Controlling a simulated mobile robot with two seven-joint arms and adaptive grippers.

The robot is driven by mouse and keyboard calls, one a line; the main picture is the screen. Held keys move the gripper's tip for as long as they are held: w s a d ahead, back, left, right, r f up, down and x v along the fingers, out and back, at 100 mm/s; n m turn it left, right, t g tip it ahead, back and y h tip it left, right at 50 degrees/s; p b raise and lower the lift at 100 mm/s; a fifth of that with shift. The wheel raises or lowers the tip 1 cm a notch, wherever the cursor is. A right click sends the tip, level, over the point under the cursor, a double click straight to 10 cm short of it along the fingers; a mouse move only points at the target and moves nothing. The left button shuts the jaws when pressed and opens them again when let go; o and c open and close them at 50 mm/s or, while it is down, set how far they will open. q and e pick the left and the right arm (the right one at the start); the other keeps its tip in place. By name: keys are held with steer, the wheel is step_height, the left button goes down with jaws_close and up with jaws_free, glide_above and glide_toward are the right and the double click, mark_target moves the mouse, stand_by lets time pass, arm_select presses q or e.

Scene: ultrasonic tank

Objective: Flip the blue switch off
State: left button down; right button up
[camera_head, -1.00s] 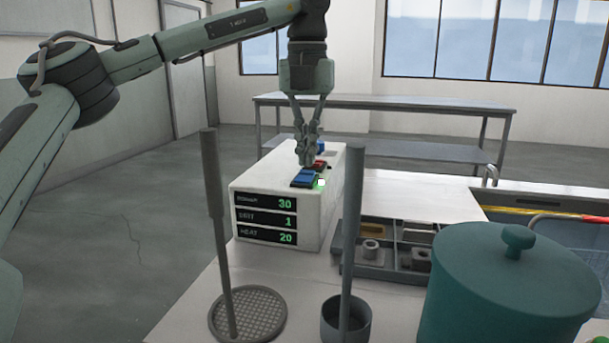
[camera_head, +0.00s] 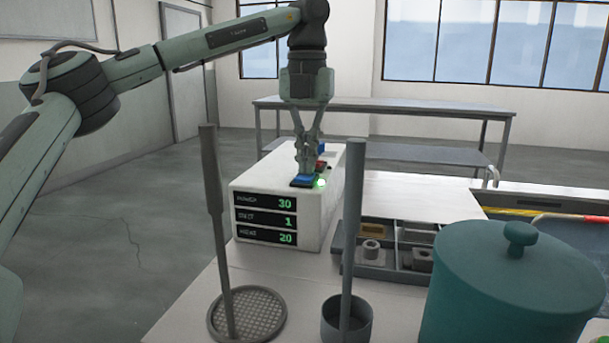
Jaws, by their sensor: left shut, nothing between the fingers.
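The blue switch (camera_head: 302,182) is at the near end of the top of the white control box (camera_head: 315,227). A green light (camera_head: 320,183) glows beside it. A red switch (camera_head: 321,165) and another blue part (camera_head: 321,149) lie farther back on the box, partly behind the gripper. My left gripper (camera_head: 306,173) points straight down with its fingers shut and empty. Its fingertips are at the blue switch and seem to touch it; they hide part of it. The box's front displays read 30, 1 and 20. My right gripper is not in view.
Two upright grey rods stand in front, one on a mesh disc (camera_head: 248,315), one in a grey cup (camera_head: 346,320). A teal lidded pot (camera_head: 508,287) is at the right. A divided tray (camera_head: 375,272) with metal parts lies right of the box. A bench (camera_head: 400,104) stands behind.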

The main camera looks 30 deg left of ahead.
arm_select(q)
step_height(320, 180, up, 3)
steer(key=shift+f+p, duration=0.1)
steer(key=shift+p, duration=1.1)
steer(key=shift+r+p, duration=0.3)
steer(key=shift+r, duration=1.75)
